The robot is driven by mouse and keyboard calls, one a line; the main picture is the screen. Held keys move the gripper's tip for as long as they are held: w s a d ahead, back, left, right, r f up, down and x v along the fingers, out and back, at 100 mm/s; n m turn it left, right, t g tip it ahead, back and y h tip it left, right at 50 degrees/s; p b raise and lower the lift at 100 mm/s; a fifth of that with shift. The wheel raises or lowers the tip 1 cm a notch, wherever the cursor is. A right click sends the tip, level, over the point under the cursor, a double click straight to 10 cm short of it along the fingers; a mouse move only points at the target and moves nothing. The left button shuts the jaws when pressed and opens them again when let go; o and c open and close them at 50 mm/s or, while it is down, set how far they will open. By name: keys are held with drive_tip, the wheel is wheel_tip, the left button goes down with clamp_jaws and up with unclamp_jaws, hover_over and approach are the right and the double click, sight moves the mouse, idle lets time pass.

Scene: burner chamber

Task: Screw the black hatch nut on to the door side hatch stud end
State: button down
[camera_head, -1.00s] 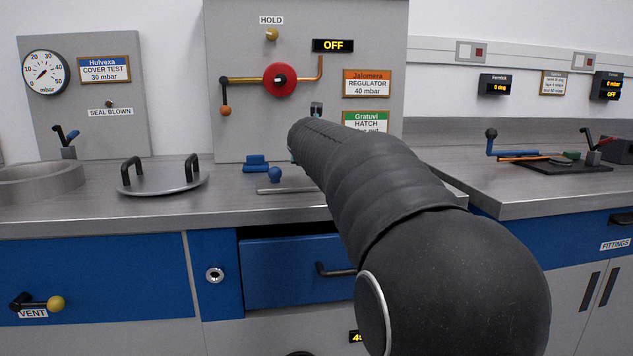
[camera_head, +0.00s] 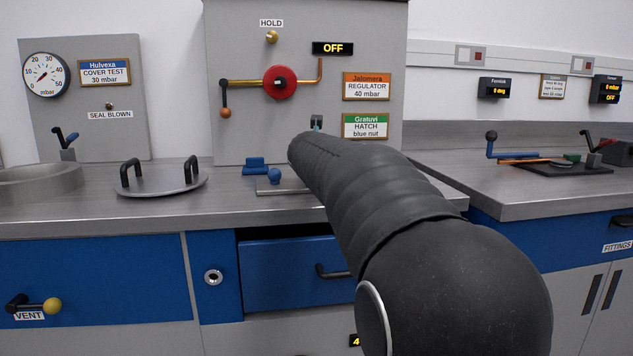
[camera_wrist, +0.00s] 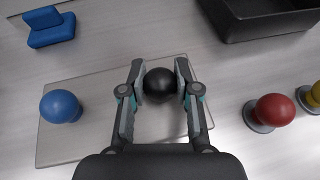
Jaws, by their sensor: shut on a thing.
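In the wrist view, my gripper (camera_wrist: 160,88) is shut on a black ball-shaped nut (camera_wrist: 159,85), with one finger on each side. The nut is over a flat, glassy plate (camera_wrist: 85,143); I cannot tell whether it touches it. A blue ball (camera_wrist: 61,106) sits at the plate's left end; it also shows in the head view (camera_head: 274,175). I cannot make out the door side hatch stud end in either view.
A blue block (camera_wrist: 48,27) lies at upper left of the wrist view, a dark tray (camera_wrist: 262,25) at upper right, and a red ball (camera_wrist: 273,110) and a yellow one (camera_wrist: 315,95) at right. A two-handled lid (camera_head: 160,181) lies left on the counter. The green-headed hatch sign (camera_head: 366,126) reads "blue nut".

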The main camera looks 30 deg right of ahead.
drive_tip(key=shift+w+a+f+g+h+b, duration=0.1)
drive_tip(key=shift+f+g+h+b, duration=0.2)
drive_tip(key=shift+b, duration=0.55)
drive_tip(key=shift+m+b, duration=0.3)
drive_tip(key=shift+m, duration=0.1)
drive_tip(key=shift+r, duration=0.25)
drive_tip(key=shift+f, duration=0.1)
drive_tip(key=shift+f, duration=0.1)
